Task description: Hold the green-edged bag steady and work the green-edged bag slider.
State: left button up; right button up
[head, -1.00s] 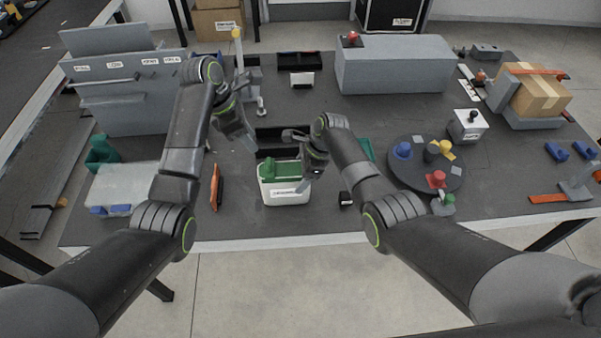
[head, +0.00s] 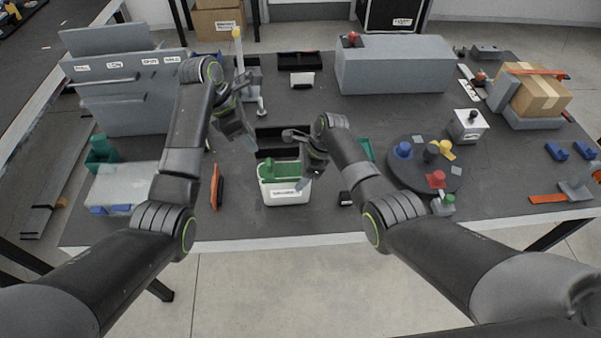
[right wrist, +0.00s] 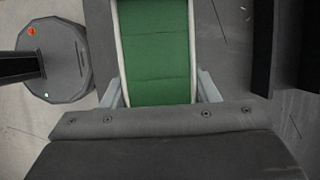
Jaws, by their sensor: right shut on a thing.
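The green-edged bag (head: 285,194) is a white body with a green top, standing upright near the table's front. A raised green piece, perhaps the slider, shows at its top left (head: 268,168). My right gripper (head: 308,172) is at the bag's right end. In the right wrist view its fingers (right wrist: 161,88) are shut on the two pale edges of a green strip (right wrist: 155,45) of the bag. My left gripper (head: 245,138) is above and behind the bag's left side, apart from it. The gap between its fingers is too small to judge.
A black tray (head: 266,132) lies just behind the bag. An orange-edged piece (head: 217,187) stands to its left and a small black block (head: 345,198) to its right. A round dark turntable (head: 400,175) with coloured knobs is further right. Bare table lies in front.

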pick_arm(q)
jog(key=shift+c, duration=0.5)
jog(key=shift+c, duration=1.1)
jog(key=shift+d+f+y, duration=0.2)
jog(key=shift+d+y, duration=0.2)
grip_shut()
jog(key=m+t+y, duration=0.2)
jog(key=t+y, duration=0.1)
send_over(264, 169)
jog(key=s, duration=0.2)
jog(key=shift+w+a+f, duration=0.1)
jog(key=shift+f, duration=2)
jog(key=shift+w+a+f, duration=0.1)
jog(key=shift+f, duration=1.95)
jog(key=shift+d, duration=0.2)
